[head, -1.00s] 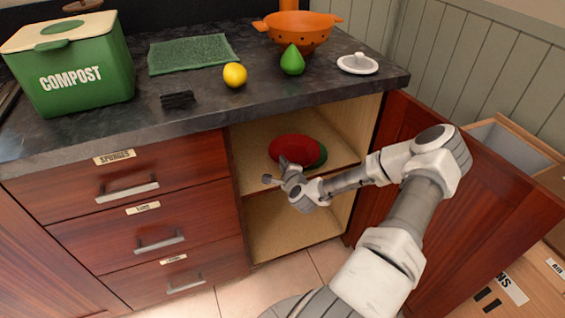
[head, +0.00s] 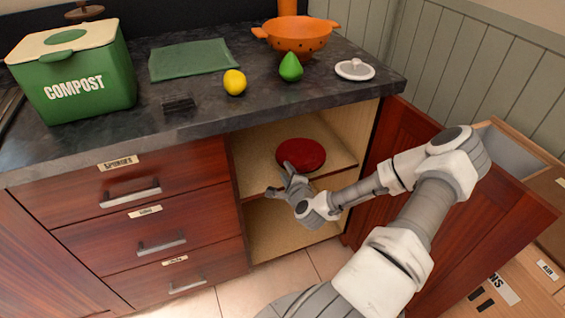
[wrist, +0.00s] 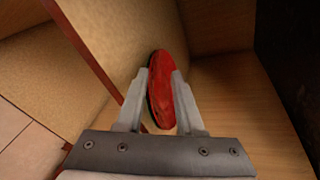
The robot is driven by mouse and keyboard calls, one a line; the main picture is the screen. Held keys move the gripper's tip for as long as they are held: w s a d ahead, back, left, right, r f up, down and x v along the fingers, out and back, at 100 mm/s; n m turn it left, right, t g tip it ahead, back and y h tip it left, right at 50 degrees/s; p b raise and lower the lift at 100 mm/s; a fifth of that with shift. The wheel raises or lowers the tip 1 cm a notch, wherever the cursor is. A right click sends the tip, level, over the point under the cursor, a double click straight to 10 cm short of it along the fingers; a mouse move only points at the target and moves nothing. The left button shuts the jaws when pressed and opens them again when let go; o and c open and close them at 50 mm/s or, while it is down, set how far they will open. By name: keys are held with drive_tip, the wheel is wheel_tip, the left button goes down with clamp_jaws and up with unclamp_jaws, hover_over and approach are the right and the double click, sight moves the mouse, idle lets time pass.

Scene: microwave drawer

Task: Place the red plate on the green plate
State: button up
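The red plate (head: 301,153) lies roughly flat on the upper shelf of the open cabinet. My gripper (head: 279,178) is at the cabinet opening, just in front and to the left of the red plate. Its two fingers are spread apart. In the wrist view the red plate (wrist: 162,92) shows edge-on between the open fingertips (wrist: 156,78), with a dark rim along its left side. Whether a finger touches it I cannot tell.
The cabinet door (head: 450,190) stands open on the right. The counter (head: 215,105) above holds a compost bin (head: 75,75), lemon (head: 234,82), pear (head: 291,67) and orange colander (head: 300,38). Closed drawers (head: 145,190) are left of the opening. The shelf (head: 255,155) is clear around the plate.

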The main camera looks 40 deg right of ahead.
drive_tip(key=p+v, duration=0.1)
drive_tip(key=v, duration=0.4)
drive_tip(key=shift+s+a+r, duration=0.1)
drive_tip(key=shift+s+r, duration=0.05)
drive_tip(key=shift+s, duration=0.1)
